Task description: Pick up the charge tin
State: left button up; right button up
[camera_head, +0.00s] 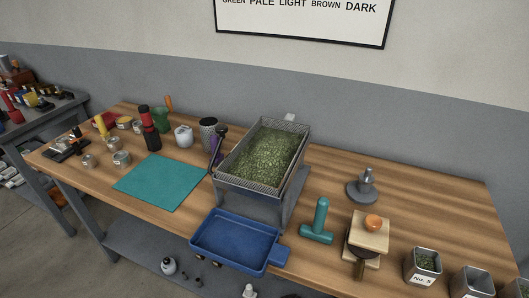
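Square metal tins stand at the right front of the wooden bench. One tin (423,266) has a white label reading about "No. 5" and holds green beans. To its right is another square tin (471,283), which looks empty and is cut by the lower edge. Part of a third tin (522,289) shows at the right edge, with something green in it. None is plainly marked as the charge tin, so I cannot tell which it is. Neither of my grippers is in view, and nothing touches the tins.
Left of the tins are a wooden block with an orange knob (373,222), a teal T-handled tool (320,222) and a grey weight-like piece (364,186). A mesh tray of green beans (306,146), blue tray (202,246) and teal mat (160,182) lie further left.

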aim_at(422, 266)
jog(key=z, duration=1.55)
jog(key=k+l+u, duration=0.25)
jog(key=i+j, duration=0.05)
jog(key=j, duration=0.05)
